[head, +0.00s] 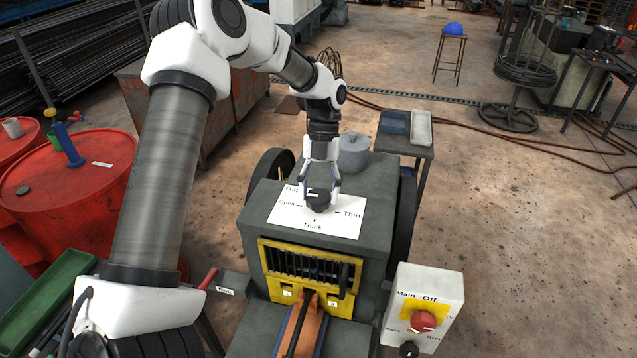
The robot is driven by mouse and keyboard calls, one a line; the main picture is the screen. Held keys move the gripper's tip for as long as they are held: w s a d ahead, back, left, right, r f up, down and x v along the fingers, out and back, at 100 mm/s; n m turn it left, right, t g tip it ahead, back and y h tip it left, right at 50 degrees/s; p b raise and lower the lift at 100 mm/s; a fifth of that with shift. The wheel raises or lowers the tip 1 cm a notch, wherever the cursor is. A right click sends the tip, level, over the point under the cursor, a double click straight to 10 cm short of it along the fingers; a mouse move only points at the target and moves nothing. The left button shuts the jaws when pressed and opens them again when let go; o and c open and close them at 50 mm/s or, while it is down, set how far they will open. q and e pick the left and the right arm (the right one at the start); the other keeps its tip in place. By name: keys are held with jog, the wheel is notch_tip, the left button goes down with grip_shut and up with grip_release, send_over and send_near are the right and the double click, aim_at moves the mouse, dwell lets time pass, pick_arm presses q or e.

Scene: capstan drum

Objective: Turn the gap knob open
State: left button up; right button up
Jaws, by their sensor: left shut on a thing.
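The gap knob (317,203) is a dark round knob on a white label plate (343,219) on top of the grey-green machine (262,222). My right gripper is not in view.
A control box (440,292) with a red knob (424,321) stands at the machine's front right. A yellow guard (307,271) is on the machine's front. A grey lidded pot (354,152) sits behind the plate. Red drums (84,190) stand at left.

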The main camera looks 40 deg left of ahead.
pick_arm(q)
jog(key=shift+m, duration=0.5)
jog(key=o, duration=1.2)
jog(key=shift+c, duration=0.2)
jog(key=shift+r, duration=0.1)
jog(key=v, duration=1.2)
jog(key=shift+d, duration=0.35)
